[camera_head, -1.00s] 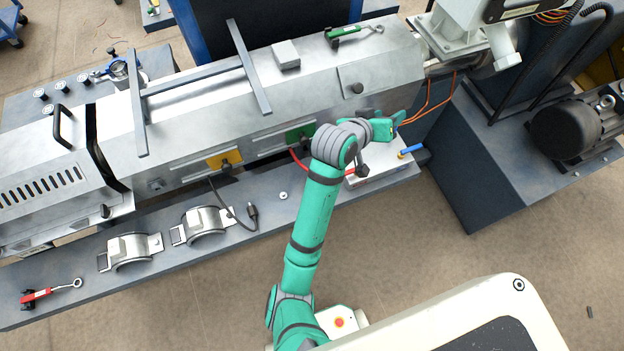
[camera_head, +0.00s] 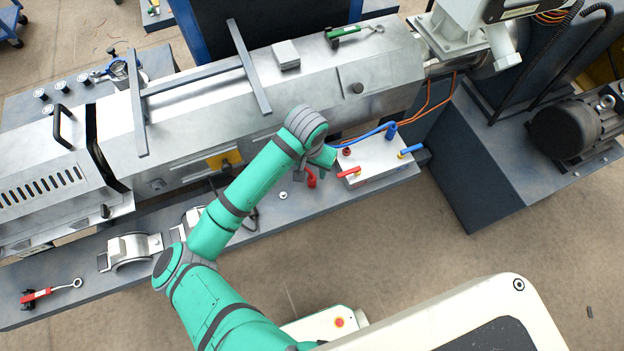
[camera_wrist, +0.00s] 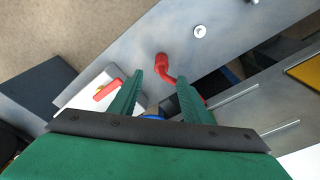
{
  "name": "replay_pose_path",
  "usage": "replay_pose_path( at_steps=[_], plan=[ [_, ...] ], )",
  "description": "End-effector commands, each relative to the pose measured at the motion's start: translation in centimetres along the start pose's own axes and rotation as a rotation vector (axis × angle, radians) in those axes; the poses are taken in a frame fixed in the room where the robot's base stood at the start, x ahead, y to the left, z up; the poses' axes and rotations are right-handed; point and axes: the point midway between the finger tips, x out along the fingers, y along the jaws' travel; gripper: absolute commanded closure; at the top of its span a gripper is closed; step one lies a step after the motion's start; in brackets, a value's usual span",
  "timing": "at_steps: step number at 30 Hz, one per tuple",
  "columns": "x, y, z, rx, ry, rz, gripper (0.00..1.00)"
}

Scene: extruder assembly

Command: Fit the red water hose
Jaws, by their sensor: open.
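The red water hose (camera_head: 312,178) ends in a thick red piece that shows just below my wrist on the machine's ledge. In the wrist view the red hose (camera_wrist: 161,62) bends between and just beyond my fingertips. My gripper (camera_wrist: 159,79) is open around its bent part, with no clear grip on it. In the head view my gripper is mostly hidden by my arm. The pale valve block (camera_head: 385,168) stands to the right, with a red port (camera_head: 346,152) on top. A blue hose (camera_head: 365,134) runs to the blue fitting (camera_head: 391,131) on the block.
The block carries a red lever (camera_head: 349,173) and a blue lever (camera_head: 411,149). The extruder barrel (camera_head: 320,95) rises behind my arm. The ledge in front of the block is clear.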

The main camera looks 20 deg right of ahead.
Motion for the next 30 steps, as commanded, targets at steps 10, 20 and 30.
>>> replay_pose_path(
  at_steps=[10,20,30],
  plan=[
    [3.0,-0.1,0.1,-0.001,0.001,0.000,0.57],
    [7.2,-0.3,0.5,-0.001,0.000,0.001,0.57],
    [7.8,-0.2,0.4,-0.001,0.002,0.001,0.59]
  ],
)
